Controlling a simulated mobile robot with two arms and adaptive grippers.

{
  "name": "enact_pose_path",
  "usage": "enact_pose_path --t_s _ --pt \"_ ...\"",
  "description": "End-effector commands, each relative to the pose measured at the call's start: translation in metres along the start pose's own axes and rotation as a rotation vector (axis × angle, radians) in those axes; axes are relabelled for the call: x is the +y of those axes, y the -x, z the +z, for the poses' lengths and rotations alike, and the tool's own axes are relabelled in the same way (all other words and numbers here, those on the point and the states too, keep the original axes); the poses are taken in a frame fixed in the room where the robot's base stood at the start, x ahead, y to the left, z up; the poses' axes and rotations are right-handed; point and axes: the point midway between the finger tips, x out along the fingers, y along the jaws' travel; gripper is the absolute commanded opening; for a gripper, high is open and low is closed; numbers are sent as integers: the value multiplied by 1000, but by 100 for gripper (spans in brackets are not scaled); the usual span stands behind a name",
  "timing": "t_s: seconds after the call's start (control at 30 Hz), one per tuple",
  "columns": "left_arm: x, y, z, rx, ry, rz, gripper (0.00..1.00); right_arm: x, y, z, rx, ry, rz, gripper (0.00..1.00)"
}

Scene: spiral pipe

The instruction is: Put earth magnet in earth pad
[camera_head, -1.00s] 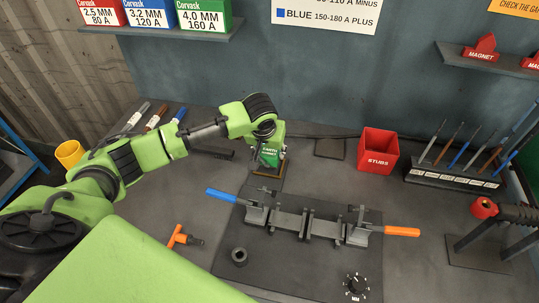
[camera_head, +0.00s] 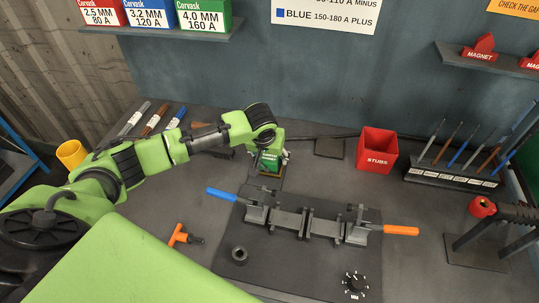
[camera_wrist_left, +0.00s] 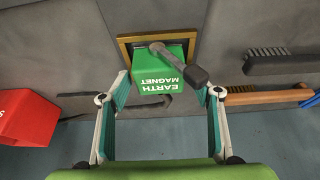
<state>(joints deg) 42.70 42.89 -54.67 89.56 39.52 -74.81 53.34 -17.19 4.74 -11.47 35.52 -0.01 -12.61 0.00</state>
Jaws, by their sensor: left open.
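The earth magnet (camera_head: 271,160) is a green block with white lettering and a dark lever handle. In the left wrist view, the earth magnet (camera_wrist_left: 160,77) is over the brass-framed earth pad (camera_wrist_left: 123,50), which shows around its far side and edges. I cannot tell whether it sits fully flat on the pad. My left gripper (camera_wrist_left: 165,86) is open, with a finger on each side of the magnet and gaps visible. In the head view, the left wrist hides part of the magnet and pad. My right gripper is not in view.
A red stubs bin (camera_head: 377,149) stands right of the magnet. A clamp fixture with blue and orange handles (camera_head: 305,222) is in front on a dark mat. Brushes (camera_wrist_left: 268,96) lie near the gripper's side. An electrode rack (camera_head: 452,174) stands at the right.

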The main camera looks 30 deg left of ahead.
Motion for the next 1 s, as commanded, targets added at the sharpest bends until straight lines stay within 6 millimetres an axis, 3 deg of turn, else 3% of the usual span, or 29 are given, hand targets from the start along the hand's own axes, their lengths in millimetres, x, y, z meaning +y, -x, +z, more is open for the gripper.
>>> enact_pose_path --t_s 0.17,0.63,0.8,1.0 --pt "0 14 -2 3 0 2 58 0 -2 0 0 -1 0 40" --pt "0 105 -2 3 1 1 58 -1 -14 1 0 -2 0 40" --pt "0 120 -1 1 0 1 58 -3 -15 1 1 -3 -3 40" --pt "0 123 -1 0 1 0 58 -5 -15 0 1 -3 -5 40"
